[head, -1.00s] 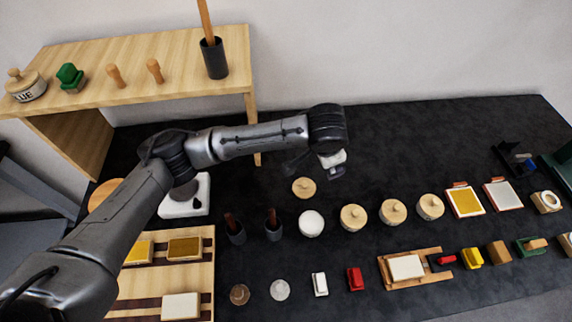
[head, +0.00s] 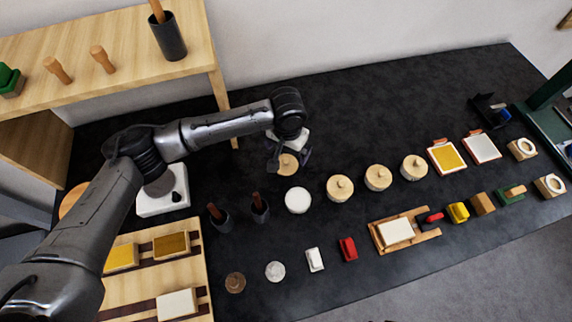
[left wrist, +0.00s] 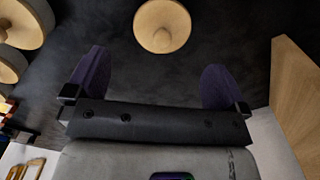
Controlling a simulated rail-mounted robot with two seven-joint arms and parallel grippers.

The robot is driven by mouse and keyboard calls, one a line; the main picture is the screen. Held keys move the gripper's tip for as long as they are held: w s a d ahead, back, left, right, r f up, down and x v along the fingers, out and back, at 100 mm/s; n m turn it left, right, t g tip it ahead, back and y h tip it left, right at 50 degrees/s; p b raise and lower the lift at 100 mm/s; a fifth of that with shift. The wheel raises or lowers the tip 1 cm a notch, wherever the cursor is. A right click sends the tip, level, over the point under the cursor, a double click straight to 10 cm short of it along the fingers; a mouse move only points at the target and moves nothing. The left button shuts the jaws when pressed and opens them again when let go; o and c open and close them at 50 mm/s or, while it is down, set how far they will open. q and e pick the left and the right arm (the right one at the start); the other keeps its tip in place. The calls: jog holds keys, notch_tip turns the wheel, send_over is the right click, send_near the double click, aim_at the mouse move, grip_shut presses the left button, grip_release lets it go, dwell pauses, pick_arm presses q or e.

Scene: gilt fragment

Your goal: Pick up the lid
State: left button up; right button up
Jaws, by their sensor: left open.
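A round pale wooden lid with a small knob (head: 287,169) lies on the black table, behind a round white-topped pot (head: 298,201). My left gripper (head: 288,160) is open above the lid, its fingers showing on either side of it in the head view. In the left wrist view the lid (left wrist: 162,27) lies beyond the two dark fingers of the empty left gripper (left wrist: 155,75), roughly centred between them. The fingers do not appear to touch it. My right gripper is not in view.
Several knobbed wooden pots (head: 340,188) stand in a row to the right of the white-topped pot. Two dark holders with brown handles (head: 260,207) stand at front left. A wooden shelf (head: 195,72) rises at back left.

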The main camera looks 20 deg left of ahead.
aim_at(286, 160)
pick_arm(q)
jog(key=shift+f, duration=0.7)
jog(key=shift+s+a+f+b, duration=0.15)
jog(key=shift+f+b, duration=0.65)
jog(key=shift+f, duration=1.8)
jog(key=shift+c, duration=0.7)
jog(key=c, duration=0.8)
